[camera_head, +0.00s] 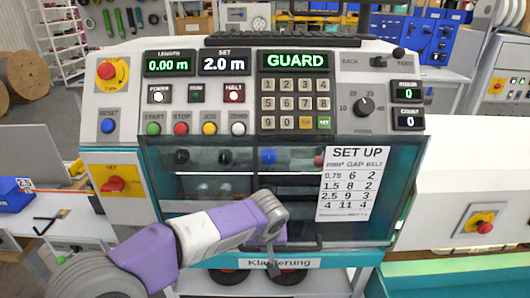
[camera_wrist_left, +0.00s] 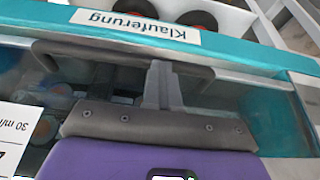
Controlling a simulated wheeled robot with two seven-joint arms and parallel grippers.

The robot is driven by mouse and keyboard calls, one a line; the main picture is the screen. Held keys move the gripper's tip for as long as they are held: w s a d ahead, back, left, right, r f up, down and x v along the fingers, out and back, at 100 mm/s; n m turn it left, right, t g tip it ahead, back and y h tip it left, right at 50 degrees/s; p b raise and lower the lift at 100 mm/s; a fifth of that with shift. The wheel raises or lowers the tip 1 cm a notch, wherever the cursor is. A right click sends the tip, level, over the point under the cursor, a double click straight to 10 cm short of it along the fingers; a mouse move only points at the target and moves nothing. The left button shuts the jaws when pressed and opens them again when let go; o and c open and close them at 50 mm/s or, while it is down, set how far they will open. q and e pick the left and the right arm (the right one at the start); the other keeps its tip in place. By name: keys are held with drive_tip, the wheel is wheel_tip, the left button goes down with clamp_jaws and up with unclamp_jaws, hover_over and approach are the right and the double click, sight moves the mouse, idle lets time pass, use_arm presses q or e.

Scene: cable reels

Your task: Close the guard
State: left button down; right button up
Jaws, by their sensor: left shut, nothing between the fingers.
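The guard (camera_head: 300,222) is a clear panel in the front of a teal-framed machine. It hangs over the machine's opening; I cannot tell whether its lower edge is fully seated. A dark bar handle (camera_head: 312,244) runs along its lower part, and it also shows in the left wrist view (camera_wrist_left: 100,54). My left gripper (camera_head: 273,268) is shut and empty, with its fingertips at the handle, just above the "Klauferung" label (camera_head: 310,262). In the left wrist view the fingertips (camera_wrist_left: 158,72) overlap the bar; whether they touch it is unclear. My right gripper is not in view.
The control panel above shows "GUARD" on a green display (camera_head: 296,60). A "SET UP" sheet (camera_head: 354,183) is on the guard's right side.

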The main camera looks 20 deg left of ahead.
use_arm(q)
wheel_tip(320, 180, down, 5)
drive_tip(key=b, duration=0.2)
drive_tip(key=shift+r+b, duration=0.15)
drive_tip(key=shift+b, duration=0.15)
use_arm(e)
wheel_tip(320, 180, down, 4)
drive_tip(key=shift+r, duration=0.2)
use_arm(q)
drive_tip(key=shift+s, duration=0.1)
